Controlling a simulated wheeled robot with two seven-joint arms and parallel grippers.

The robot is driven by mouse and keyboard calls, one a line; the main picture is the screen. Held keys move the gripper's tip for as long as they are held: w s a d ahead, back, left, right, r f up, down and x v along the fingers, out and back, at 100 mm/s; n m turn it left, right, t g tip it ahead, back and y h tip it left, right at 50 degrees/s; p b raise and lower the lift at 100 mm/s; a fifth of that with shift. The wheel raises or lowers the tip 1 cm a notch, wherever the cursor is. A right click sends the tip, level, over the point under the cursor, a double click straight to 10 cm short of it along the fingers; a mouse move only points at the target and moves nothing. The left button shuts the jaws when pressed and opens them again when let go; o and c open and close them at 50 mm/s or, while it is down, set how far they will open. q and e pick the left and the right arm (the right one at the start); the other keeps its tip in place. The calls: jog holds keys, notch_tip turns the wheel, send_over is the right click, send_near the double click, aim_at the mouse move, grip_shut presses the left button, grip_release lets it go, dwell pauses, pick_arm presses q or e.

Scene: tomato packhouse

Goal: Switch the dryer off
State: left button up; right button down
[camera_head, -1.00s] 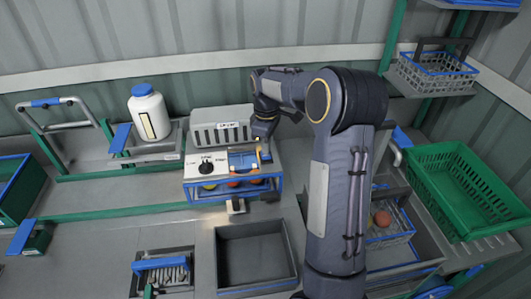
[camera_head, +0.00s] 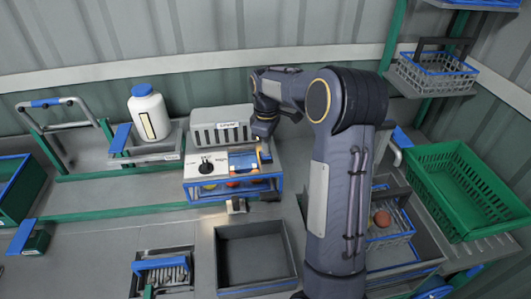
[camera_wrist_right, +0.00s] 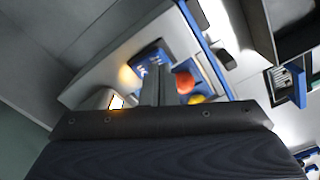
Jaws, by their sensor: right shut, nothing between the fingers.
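The dryer (camera_head: 219,127) is a grey vented box on the back of the bench. In front is a white control panel (camera_head: 199,166) with a black knob (camera_head: 206,168) and a blue section (camera_head: 242,161) at right. A small orange-lit part (camera_head: 264,152) sits at that section's right end. My right gripper (camera_head: 260,138) is shut and empty, just above the panel's right end. In the right wrist view its fingers (camera_wrist_right: 154,90) point at the blue section (camera_wrist_right: 150,58), beside an orange glow (camera_wrist_right: 128,75). I cannot tell whether they touch. My left gripper is out of view.
Several coloured fruits (camera_head: 232,183) sit below the panel. A white bottle with a blue cap (camera_head: 149,112) stands left of the dryer. An empty grey bin (camera_head: 254,257) is in front, and a green crate (camera_head: 466,193) is at right.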

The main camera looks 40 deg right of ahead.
aim_at(267, 156)
jog(key=shift+f+b, duration=1.2)
jog(key=shift+f, duration=0.5)
dwell(0.6)
notch_tip(267, 156, up, 6)
jog(key=p, duration=0.4)
jog(key=shift+f+p, duration=0.2)
jog(key=shift+p, duration=0.2)
jog(key=shift+r, duration=1)
